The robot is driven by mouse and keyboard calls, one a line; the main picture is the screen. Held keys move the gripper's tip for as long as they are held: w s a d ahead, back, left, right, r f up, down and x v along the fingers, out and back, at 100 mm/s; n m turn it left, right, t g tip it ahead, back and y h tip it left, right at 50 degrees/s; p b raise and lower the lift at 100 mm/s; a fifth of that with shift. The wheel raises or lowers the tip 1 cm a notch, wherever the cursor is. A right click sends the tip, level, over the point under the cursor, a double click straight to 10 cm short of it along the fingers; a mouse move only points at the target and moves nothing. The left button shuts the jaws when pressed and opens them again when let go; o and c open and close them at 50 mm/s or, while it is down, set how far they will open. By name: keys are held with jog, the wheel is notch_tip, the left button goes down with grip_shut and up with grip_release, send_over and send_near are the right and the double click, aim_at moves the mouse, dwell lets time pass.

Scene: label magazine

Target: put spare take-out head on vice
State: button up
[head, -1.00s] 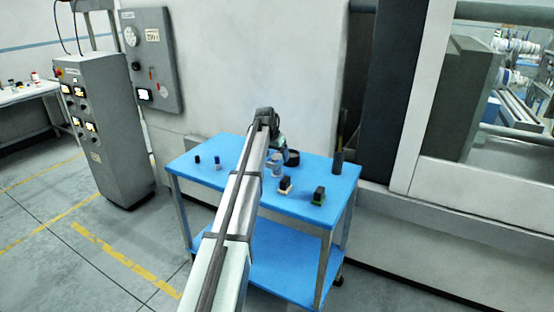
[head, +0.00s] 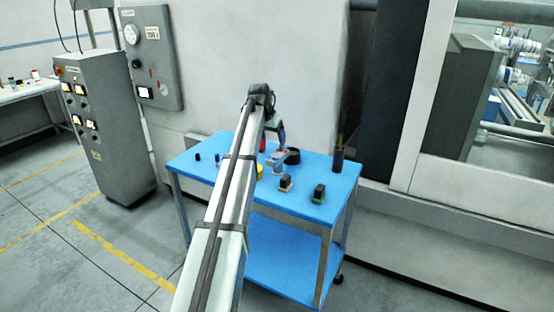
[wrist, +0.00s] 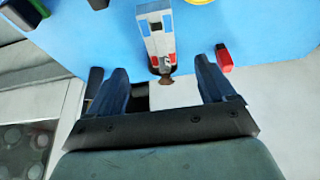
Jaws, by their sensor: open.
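My gripper (wrist: 165,85) is open, its two dark blue fingers apart. In the head view my gripper (head: 280,146) is over the back part of the blue trolley top. A grey device with blue and red patches (wrist: 157,28), perhaps the vice, lies just ahead of the fingers in the wrist view. Its brownish end points between the fingers; I cannot tell whether they touch. In the head view this looks like the grey-blue piece (head: 277,168) below the gripper. I cannot tell which piece is the spare take-out head.
The blue trolley top (head: 235,148) also holds a red piece (wrist: 223,58), a yellow piece (head: 260,172), a dark ring (head: 293,157), black blocks on a cream base (head: 285,183) and a green base (head: 319,194), and a dark upright piece (head: 338,160). The wall stands close behind.

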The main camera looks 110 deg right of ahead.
jog(key=shift+s, duration=0.1)
notch_tip(320, 180, up, 4)
jog(key=t, duration=0.1)
send_over(278, 154)
jog(key=s+d, duration=0.1)
jog(key=s, duration=0.2)
jog(key=shift+w+d+f+m+y, duration=0.2)
jog(key=shift+m+y, duration=0.1)
jog(key=shift+y, duration=0.1)
jog(key=shift+w+d+r+t+y, duration=0.1)
jog(key=shift+w+r+t+y, duration=0.05)
jog(key=shift+w+t+y, duration=0.2)
jog(key=shift+w+d+r+t+y, duration=0.1)
jog(key=shift+w+t+y, duration=0.1)
jog(key=shift+t+y, duration=0.55)
jog(key=shift+y, duration=0.1)
jog(key=f, duration=0.4)
jog(key=w+a+f, duration=0.1)
jog(key=f, duration=0.4)
jog(key=a+f, duration=0.1)
jog(key=f, duration=0.4)
jog(key=shift+w, duration=0.35)
jog(key=shift+c, duration=0.4)
